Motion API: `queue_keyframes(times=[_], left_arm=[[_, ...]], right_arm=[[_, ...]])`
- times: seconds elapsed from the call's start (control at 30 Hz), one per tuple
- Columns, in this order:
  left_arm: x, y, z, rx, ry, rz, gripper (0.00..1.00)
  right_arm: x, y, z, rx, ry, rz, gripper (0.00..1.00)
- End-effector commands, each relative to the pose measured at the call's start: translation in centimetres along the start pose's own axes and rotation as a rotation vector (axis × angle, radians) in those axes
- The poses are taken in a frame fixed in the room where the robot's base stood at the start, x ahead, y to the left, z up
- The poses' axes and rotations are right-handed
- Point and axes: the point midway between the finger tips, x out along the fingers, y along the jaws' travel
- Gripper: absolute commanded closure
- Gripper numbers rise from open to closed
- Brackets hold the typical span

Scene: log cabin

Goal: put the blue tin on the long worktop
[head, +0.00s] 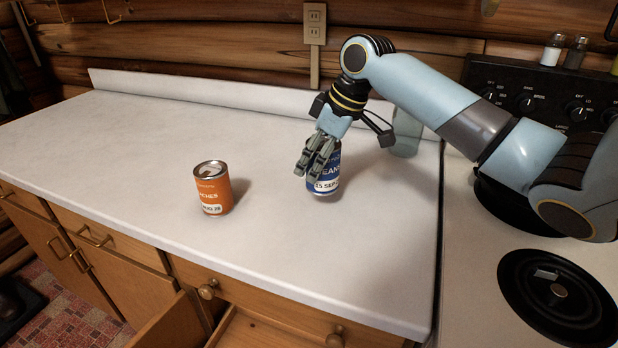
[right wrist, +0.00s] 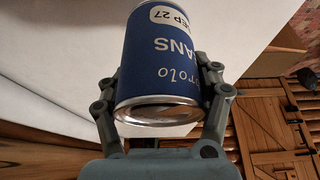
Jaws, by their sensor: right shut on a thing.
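The blue tin (head: 326,184) is upright over the right part of the long white worktop (head: 130,130), near the stove end. My right gripper (head: 318,158) is shut on the blue tin, its fingers around the sides and hiding part of the label. In the right wrist view the blue tin (right wrist: 170,60) sits between the two fingers (right wrist: 165,105), one end facing the camera. The tin's base is at or just above the worktop; I cannot tell if it touches. My left gripper is not in view.
An orange tin (head: 212,188) stands on the worktop to the left of the blue tin. A pale translucent container (head: 407,132) stands behind my right gripper. The stove with black burners (head: 558,292) adjoins at the right. A drawer (head: 262,330) below the worktop is open. The worktop's left half is clear.

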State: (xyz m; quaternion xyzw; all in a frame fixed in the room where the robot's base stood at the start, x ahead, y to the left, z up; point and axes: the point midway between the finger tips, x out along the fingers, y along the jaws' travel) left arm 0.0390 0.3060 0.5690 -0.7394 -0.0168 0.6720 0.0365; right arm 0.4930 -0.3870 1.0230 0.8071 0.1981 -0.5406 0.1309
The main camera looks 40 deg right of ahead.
Motion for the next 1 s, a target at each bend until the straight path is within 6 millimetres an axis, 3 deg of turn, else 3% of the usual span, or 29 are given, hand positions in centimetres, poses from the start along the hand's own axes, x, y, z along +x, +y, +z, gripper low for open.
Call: queue_keyframes(times=[0.2,0.5,0.87,0.9,1.0], left_arm=[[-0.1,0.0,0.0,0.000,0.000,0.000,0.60],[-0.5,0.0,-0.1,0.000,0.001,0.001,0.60],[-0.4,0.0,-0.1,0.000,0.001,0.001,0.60],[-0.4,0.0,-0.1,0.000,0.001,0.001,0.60],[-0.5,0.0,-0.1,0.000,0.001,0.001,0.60]], right_arm=[[1.8,0.6,-1.3,0.000,0.002,0.002,0.85],[5.2,0.6,0.2,0.001,-0.001,0.001,0.85],[5.7,0.7,0.4,0.000,0.001,0.003,0.85],[5.7,0.7,0.5,0.000,-0.001,0.002,0.33],[5.7,0.7,0.5,0.000,0.000,0.003,0.20]])
